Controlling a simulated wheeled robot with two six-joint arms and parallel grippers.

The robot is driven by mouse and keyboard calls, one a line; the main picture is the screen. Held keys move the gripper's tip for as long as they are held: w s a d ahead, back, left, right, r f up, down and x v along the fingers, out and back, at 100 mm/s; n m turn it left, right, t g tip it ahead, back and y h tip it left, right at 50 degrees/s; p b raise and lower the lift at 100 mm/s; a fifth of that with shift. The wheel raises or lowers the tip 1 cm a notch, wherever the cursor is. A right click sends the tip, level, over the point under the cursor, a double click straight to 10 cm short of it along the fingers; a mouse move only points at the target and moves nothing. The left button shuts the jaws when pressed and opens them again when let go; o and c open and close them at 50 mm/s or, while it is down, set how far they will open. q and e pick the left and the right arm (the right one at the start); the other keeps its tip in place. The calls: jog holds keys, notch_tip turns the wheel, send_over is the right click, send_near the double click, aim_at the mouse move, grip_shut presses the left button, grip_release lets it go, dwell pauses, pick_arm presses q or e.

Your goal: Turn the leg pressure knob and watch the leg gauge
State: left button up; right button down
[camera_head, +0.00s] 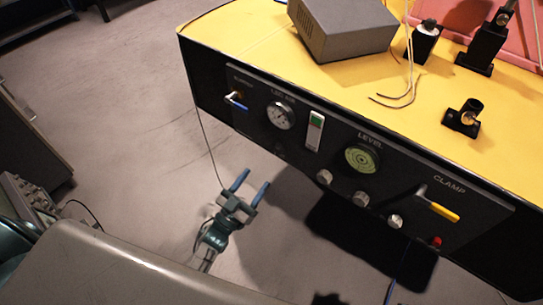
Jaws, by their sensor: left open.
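The leg gauge (280,115) is a round white dial at the left of the black front panel (290,150), under a small "LEG" label. Its needle is too small to read. I cannot tell which is the leg pressure knob. My left gripper (254,180) is open and empty, its two blue fingers apart, below and left of the gauge and clear of the panel. A thin blue strip (389,291) at the bottom edge may be my right gripper.
A grey box (342,30) sits on the yellow top. Open floor lies left.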

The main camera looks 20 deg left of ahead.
aim_at(274, 153)
pick_arm(q)
jog(key=p+x, duration=0.1)
jog(key=x, duration=0.9)
jog(key=shift+w+d, duration=0.1)
jog(key=shift+w, duration=0.2)
pick_arm(e)
jog(key=f, duration=0.2)
jog(key=s+f, duration=0.1)
jog(key=f, duration=0.2)
jog(key=shift+s+d, duration=0.2)
pick_arm(q)
jog(key=c, duration=1)
pick_arm(e)
jog(key=shift+r, duration=0.1)
